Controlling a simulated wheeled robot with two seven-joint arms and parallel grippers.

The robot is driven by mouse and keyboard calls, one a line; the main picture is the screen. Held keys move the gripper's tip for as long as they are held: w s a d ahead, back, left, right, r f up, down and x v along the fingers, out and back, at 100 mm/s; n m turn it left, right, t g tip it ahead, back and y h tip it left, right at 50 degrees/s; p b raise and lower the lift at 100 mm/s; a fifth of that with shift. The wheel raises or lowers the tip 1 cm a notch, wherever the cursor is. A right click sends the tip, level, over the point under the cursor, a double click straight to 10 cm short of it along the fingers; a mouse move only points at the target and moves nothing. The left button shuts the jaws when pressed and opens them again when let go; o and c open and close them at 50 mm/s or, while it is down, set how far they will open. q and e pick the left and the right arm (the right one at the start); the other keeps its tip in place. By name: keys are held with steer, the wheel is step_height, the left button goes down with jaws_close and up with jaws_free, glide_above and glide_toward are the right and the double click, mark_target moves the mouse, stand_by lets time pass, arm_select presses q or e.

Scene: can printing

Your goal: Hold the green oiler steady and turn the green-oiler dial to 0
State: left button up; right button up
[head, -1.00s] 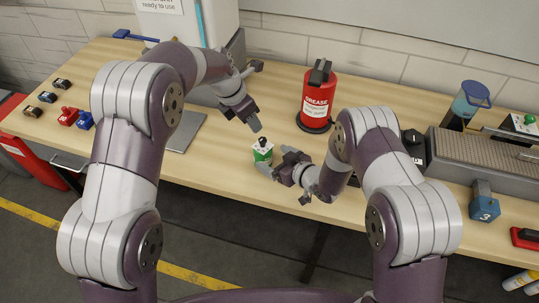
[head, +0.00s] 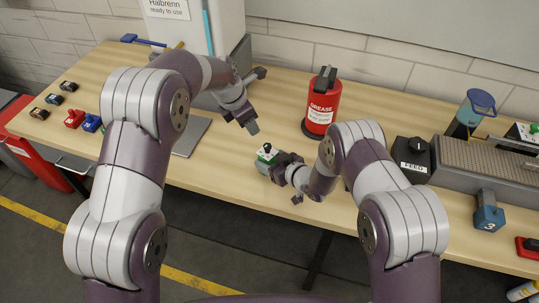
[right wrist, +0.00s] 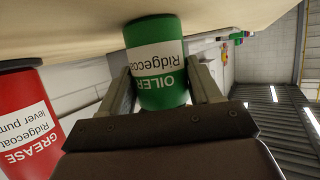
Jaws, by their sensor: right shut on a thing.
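The green oiler (head: 266,152) is a small green can with a white label and a dark knob (head: 267,147) on top. It stands at the middle front of the table. My right gripper (head: 270,164) is shut around its body from the right. In the right wrist view the oiler (right wrist: 158,60) sits between the two fingers, its label upside down in the picture. The dial's marks are too small to read. My left gripper (head: 252,127) hangs just behind and above the oiler, apart from it, pointing down; its finger gap cannot be made out.
A red grease can (head: 322,108) stands behind and right of the oiler. A black FEED box (head: 411,160) and a grey ribbed unit (head: 480,160) are farther right. A grey plate (head: 190,136) lies left. The wooden table (head: 235,172) is clear in front of the oiler.

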arm_select(q)
steer(key=w+a+f+m+t+y, duration=0.2)
steer(key=w+a+m+t, duration=0.75)
steer(key=w, duration=0.65)
steer(key=m+g+h, duration=1.1)
steer(key=m+h, duration=0.6)
steer(key=m, duration=1.5)
glide_toward(267, 145)
steer(key=d, duration=0.6)
steer(key=w+d, duration=0.1)
steer(key=d, duration=0.2)
steer(key=shift+f, duration=0.4)
steer(key=shift+d+n, duration=0.25)
steer(key=shift+d, duration=0.2)
